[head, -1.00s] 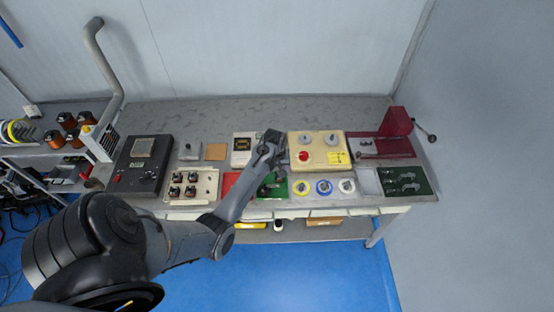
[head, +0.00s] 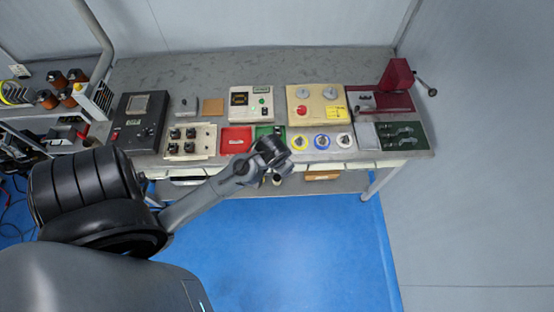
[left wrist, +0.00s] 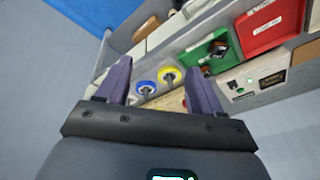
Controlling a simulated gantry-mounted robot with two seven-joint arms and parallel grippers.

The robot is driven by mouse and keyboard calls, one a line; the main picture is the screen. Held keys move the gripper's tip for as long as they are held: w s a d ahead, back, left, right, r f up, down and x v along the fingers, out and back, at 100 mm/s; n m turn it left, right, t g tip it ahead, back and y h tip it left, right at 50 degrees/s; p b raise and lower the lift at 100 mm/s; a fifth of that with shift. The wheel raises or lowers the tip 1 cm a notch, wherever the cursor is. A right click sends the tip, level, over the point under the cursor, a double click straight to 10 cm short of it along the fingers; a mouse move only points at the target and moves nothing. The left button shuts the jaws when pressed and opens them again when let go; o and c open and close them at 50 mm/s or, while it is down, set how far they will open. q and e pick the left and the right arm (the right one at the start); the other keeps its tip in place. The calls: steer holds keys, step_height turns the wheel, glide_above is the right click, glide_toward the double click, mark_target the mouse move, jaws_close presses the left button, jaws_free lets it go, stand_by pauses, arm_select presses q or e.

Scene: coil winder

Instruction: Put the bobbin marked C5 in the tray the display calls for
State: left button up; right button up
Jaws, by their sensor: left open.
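My left gripper (head: 274,158) is open and empty in front of the bench's front edge, near the green tray (head: 264,131). Its two purple fingers are spread apart in the left wrist view (left wrist: 158,66). The green tray (left wrist: 194,56) there holds a dark and copper-coloured bobbin (left wrist: 214,55), lying clear of the fingers; its marking is not legible. The red tray (head: 236,140) is beside the green one. The display unit (head: 251,103) stands behind both trays; its text is too small to read. Several dark bobbins sit on a pale holder (head: 205,150). My right gripper is not in view.
A black box (head: 138,122) stands at the left. Floor in front is clear.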

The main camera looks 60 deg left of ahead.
arm_select(q)
steer(key=s+d+r+m+h, duration=0.2)
steer(key=s+d+r+m, duration=0.2)
steer(key=s+d, duration=0.4)
steer(key=d, duration=0.4)
steer(key=shift+s+d+r+t, duration=0.15)
steer(key=shift+d+t, duration=0.05)
steer(key=shift+t, duration=0.2)
steer(key=shift+r, duration=0.1)
step_height(320, 180, up, 15)
steer(key=p, duration=1.5)
steer(key=shift+f, duration=0.2)
